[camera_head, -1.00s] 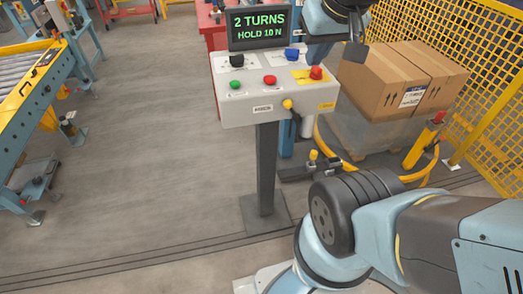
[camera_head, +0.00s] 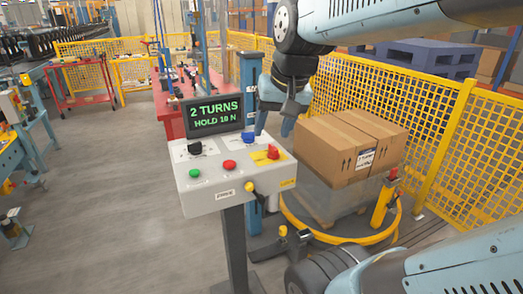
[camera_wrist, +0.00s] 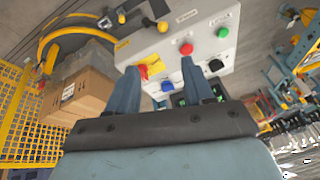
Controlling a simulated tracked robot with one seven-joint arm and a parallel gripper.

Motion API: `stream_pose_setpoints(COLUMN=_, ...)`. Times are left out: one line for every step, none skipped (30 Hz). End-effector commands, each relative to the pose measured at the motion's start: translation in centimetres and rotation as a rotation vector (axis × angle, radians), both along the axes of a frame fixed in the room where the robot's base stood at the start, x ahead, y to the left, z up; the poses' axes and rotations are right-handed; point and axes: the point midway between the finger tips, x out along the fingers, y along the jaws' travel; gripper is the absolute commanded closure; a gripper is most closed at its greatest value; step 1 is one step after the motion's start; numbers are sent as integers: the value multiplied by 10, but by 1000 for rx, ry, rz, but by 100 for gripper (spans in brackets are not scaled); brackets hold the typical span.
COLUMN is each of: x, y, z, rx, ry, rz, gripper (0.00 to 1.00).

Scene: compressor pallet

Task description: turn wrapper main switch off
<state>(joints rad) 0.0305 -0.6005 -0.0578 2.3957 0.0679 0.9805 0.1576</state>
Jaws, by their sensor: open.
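The wrapper's control box (camera_head: 207,202) stands on a dark post. A red knob (camera_head: 273,152) sits on a yellow plate at the box's right side; it looks like the main switch. In the wrist view the red knob (camera_wrist: 143,71) shows beside the left finger. My gripper (camera_head: 275,125) is above and behind the box's right part, pointing down. In the wrist view my gripper (camera_wrist: 158,66) is open and empty, its fingers spread over the yellow plate. The red knob appears near the left finger; I cannot tell whether they touch.
The box also carries a blue knob (camera_head: 248,138), a black knob (camera_head: 195,147), a red button (camera_head: 229,165), a green button (camera_head: 194,173) and a yellow knob (camera_head: 249,187). A display (camera_head: 213,114) stands behind. A carton (camera_head: 340,148) and yellow fence (camera_head: 440,125) are at right.

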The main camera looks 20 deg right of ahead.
Motion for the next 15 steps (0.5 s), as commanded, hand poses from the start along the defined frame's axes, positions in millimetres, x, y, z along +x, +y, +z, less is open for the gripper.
stream_pose_setpoints(x=11, y=-6, z=1, rx=36, ry=34, rz=-57, gripper=44)
stream_pose_setpoints(x=17, y=-9, z=2, rx=58, ry=52, rz=-92, gripper=41)
stream_pose_setpoints(x=24, y=-14, z=3, rx=87, ry=79, rz=-140, gripper=37)
stream_pose_setpoints(x=30, y=-17, z=3, rx=108, ry=96, rz=-176, gripper=34)
stream_pose_setpoints(x=35, y=-21, z=4, rx=128, ry=116, rz=-211, gripper=31)
stream_pose_setpoints(x=43, y=-26, z=4, rx=155, ry=140, rz=-261, gripper=27)
stream_pose_setpoints(x=48, y=-30, z=4, rx=175, ry=160, rz=-297, gripper=24)
stream_pose_setpoints(x=54, y=-34, z=4, rx=194, ry=178, rz=-334, gripper=22)
stream_pose_setpoints(x=62, y=-40, z=4, rx=219, ry=203, rz=-383, gripper=22)
stream_pose_setpoints(x=67, y=-44, z=4, rx=238, ry=221, rz=-420, gripper=22)
stream_pose_setpoints(x=73, y=-49, z=3, rx=254, ry=241, rz=-456, gripper=22)
stream_pose_setpoints(x=81, y=-55, z=2, rx=278, ry=265, rz=-506, gripper=22)
stream_pose_setpoints(x=86, y=-60, z=1, rx=295, ry=284, rz=-543, gripper=22)
stream_pose_setpoints(x=92, y=-64, z=0, rx=311, ry=301, rz=-580, gripper=22)
stream_pose_setpoints(x=99, y=-71, z=-1, rx=332, ry=327, rz=-630, gripper=22)
